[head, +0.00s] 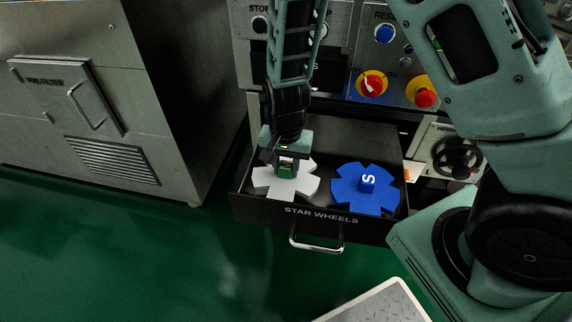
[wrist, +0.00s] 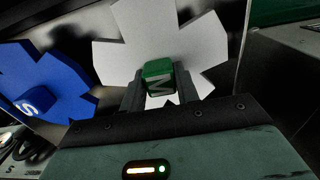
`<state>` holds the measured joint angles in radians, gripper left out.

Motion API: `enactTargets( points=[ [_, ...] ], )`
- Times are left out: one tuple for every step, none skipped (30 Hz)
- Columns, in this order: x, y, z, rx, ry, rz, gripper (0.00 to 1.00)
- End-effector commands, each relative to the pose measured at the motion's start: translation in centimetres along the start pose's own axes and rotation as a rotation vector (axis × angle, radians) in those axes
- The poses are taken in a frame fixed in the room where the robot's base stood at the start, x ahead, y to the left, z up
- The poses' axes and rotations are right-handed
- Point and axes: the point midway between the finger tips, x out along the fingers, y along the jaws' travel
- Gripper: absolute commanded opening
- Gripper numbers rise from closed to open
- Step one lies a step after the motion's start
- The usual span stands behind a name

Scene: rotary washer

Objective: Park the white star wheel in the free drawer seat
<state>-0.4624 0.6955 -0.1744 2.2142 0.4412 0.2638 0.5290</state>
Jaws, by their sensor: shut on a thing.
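The white star wheel (head: 300,185) is at the left side of the open drawer (head: 240,211) marked "STAR WHEELS". My gripper (head: 288,168) is above the wheel, shut on that hub. In the wrist view the white wheel (wrist: 150,35) fills the upper middle, with the fingers on both sides of its hub. The wheel looks about level; whether it rests on the drawer floor or hangs slightly above, I cannot tell. The seat under it is hidden.
A blue star wheel (head: 366,189) marked "S" lies in the drawer's right side, close beside the white one. The drawer handle (head: 317,243) sticks out in front. A grey pre-filter cabinet (head: 100,110) stands at left. Panel buttons (head: 372,84) are behind.

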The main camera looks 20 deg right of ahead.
Motion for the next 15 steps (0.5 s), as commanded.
enactTargets(
  points=[
    [0.02,-0.03,-0.02,0.0,0.001,-0.001,0.0],
    [0.05,-0.03,-0.02,0.0,0.0,-0.001,0.0],
    [0.1,-0.03,-0.02,0.0,0.0,-0.001,0.0],
    [0.06,-0.03,-0.02,0.0,0.001,-0.001,0.0],
    [0.05,-0.03,-0.02,0.0,0.001,-0.001,0.0],
    [0.05,-0.03,-0.02,0.0,0.001,-0.001,0.0],
    [0.05,-0.03,-0.02,0.0,0.001,-0.001,0.0],
    [0.05,-0.03,-0.02,0.0,0.001,-0.001,0.0],
    [0.05,-0.03,-0.02,0.0,0.001,-0.001,0.0],
    [0.05,-0.03,-0.02,0.0,0.001,-0.001,0.39],
    [0.05,-0.03,-0.02,0.0,0.001,-0.001,0.47],
    [0.05,-0.03,-0.02,0.0,0.001,-0.001,0.56],
    [0.06,-0.03,-0.02,0.0,0.001,-0.001,0.56],
    [0.06,-0.02,-0.02,0.0,0.0,-0.001,0.56],
    [0.06,-0.02,-0.01,0.0,0.0,-0.001,0.56]
  ],
)
